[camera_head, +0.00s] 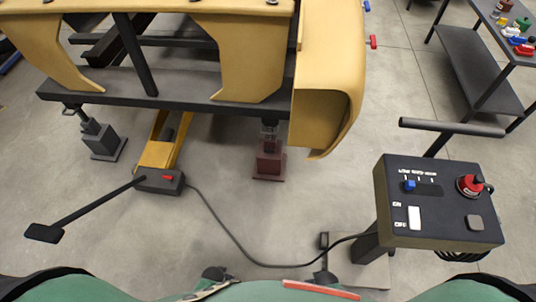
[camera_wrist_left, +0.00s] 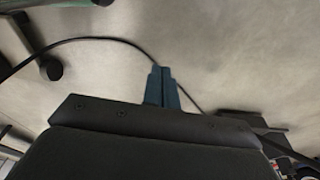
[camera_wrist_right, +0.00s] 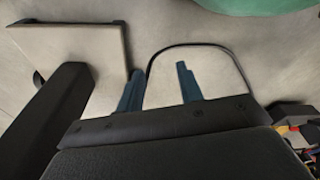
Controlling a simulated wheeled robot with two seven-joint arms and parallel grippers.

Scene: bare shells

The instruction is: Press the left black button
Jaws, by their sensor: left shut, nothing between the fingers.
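A dark control console (camera_head: 440,205) on a post stands at the right of the head view. My left gripper (camera_wrist_left: 160,68) is shut and empty over the floor in the left wrist view. My right gripper (camera_wrist_right: 160,69) is open and empty. Neither gripper shows in the head view.
A yellow vehicle shell (camera_head: 325,85) on a dark frame fills the upper left, held by stands. A yellow jack (camera_head: 160,152) with a dark pedal box (camera_head: 158,181) lies below. A black cable (camera_head: 232,238) runs to the console. A metal shelf (camera_head: 480,70) stands at the upper right.

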